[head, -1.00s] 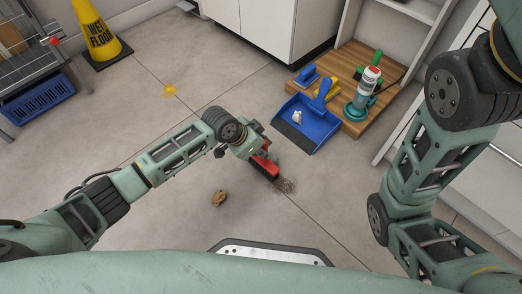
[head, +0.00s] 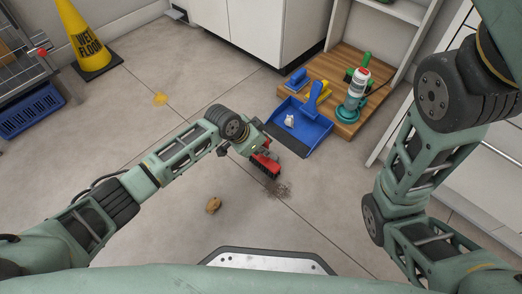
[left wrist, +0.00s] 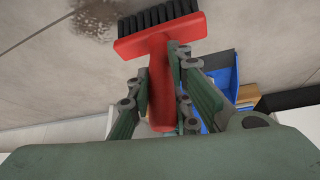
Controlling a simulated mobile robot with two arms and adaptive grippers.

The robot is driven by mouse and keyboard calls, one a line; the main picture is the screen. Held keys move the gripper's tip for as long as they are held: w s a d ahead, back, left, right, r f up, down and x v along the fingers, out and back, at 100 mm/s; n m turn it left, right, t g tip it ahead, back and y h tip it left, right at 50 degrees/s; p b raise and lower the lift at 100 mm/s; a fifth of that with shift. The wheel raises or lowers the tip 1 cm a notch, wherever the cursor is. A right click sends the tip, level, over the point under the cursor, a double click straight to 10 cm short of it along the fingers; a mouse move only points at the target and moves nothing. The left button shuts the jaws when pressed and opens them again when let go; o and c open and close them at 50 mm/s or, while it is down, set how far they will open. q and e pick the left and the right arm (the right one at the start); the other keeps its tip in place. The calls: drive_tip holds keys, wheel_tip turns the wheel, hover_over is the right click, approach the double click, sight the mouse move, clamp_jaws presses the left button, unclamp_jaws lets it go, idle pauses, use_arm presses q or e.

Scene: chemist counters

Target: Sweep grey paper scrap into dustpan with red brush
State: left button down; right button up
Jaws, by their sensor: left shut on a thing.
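The red brush (head: 265,163) with black bristles is held by my left gripper (head: 252,148), which is shut on its handle; the brush (left wrist: 160,40) also fills the middle of the left wrist view. It is just above or at the floor, short of the blue dustpan (head: 312,132); I cannot tell whether the bristles touch. A crumpled pale grey-white paper scrap (head: 289,121) lies inside the dustpan. The dustpan's dark front lip faces the brush, and its handle points up and away. The dustpan (left wrist: 232,75) is partly hidden behind my gripper in the left wrist view. My right gripper is out of view.
A dark dust patch (head: 278,190) and a brown crumpled scrap (head: 213,205) lie on the floor. A yellow spot (head: 160,98) is farther off. A wooden board (head: 338,66) behind the dustpan carries a bottle (head: 355,92) and brushes. A wet-floor cone (head: 87,42) stands far left.

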use_arm(q)
drive_tip(key=shift+w+d+b, duration=0.3)
drive_tip(key=shift+w+d, duration=0.3)
drive_tip(key=shift+w, duration=0.1)
drive_tip(key=shift+w, duration=0.1)
drive_tip(key=shift+w+d+b, duration=0.9)
drive_tip(key=shift+w, duration=0.2)
